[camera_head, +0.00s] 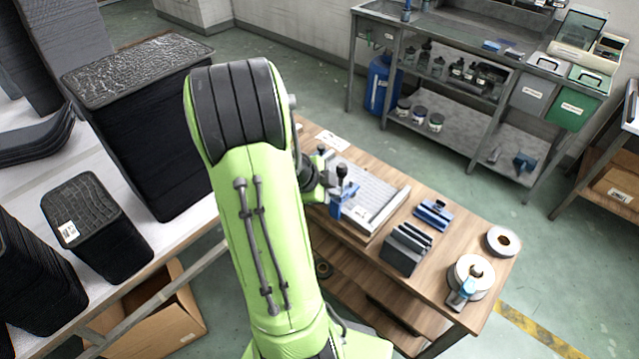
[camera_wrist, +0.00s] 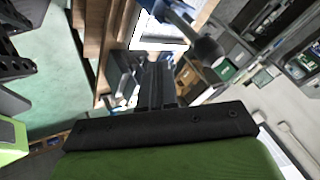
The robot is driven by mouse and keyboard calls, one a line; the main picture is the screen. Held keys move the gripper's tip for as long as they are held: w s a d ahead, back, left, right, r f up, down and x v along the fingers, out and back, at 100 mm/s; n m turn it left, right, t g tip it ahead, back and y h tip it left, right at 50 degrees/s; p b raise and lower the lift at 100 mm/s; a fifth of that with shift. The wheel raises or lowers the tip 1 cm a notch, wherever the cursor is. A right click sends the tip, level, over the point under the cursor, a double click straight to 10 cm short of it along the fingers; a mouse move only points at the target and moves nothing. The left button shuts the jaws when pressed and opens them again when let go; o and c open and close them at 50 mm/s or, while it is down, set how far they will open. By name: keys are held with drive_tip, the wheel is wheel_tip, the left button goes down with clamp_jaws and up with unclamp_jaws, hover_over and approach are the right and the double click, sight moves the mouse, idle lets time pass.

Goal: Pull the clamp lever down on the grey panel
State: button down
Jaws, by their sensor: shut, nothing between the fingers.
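The grey panel (camera_head: 378,199) is a light tray-like plate on the wooden table, partly hidden behind my arm. A blue clamp (camera_head: 337,208) sits at its near left edge. Its lever stands up and ends in a black knob (camera_head: 342,170). A gap seems to show between fingers and knob; contact is unclear. In the head view the fingertips are hard to make out.
A dark slotted block (camera_head: 405,250), a small blue tool (camera_head: 433,213), a tape roll (camera_head: 503,241) and a tape dispenser (camera_head: 470,278) stand right of the panel. Black stacks (camera_head: 145,125) fill the left table. A metal shelf bench (camera_head: 470,100) stands behind, across open floor.

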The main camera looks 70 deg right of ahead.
sight(341, 182)
drive_tip(key=d, duration=0.2)
drive_tip(key=d+p, duration=0.1)
drive_tip(key=d, duration=0.1)
drive_tip(key=shift+w+r, duration=0.2)
drive_tip(key=shift+r, duration=0.05)
